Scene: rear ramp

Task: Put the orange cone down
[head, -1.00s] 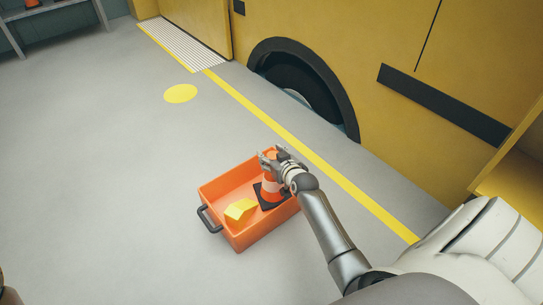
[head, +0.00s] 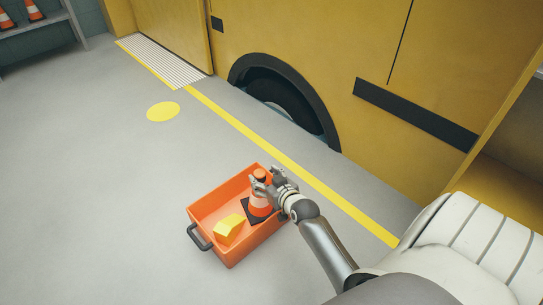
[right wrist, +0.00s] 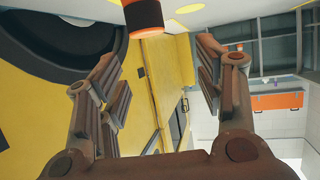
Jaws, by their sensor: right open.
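My right gripper (head: 266,184) is open at the cone's upper part, reaching in from the right. The fingers (right wrist: 160,75) are apart on both sides with a gap to the tip in the wrist view. Part of the cone's side is hidden behind the fingers. My left gripper is not in view.
The yellow block (head: 229,229) lies in the crate's near left part. A yellow floor line (head: 290,166) and a yellow vehicle with a dark wheel (head: 283,90) are behind the crate. A yellow disc (head: 163,112) marks open grey floor. More cones (head: 33,10) stand on a shelf.

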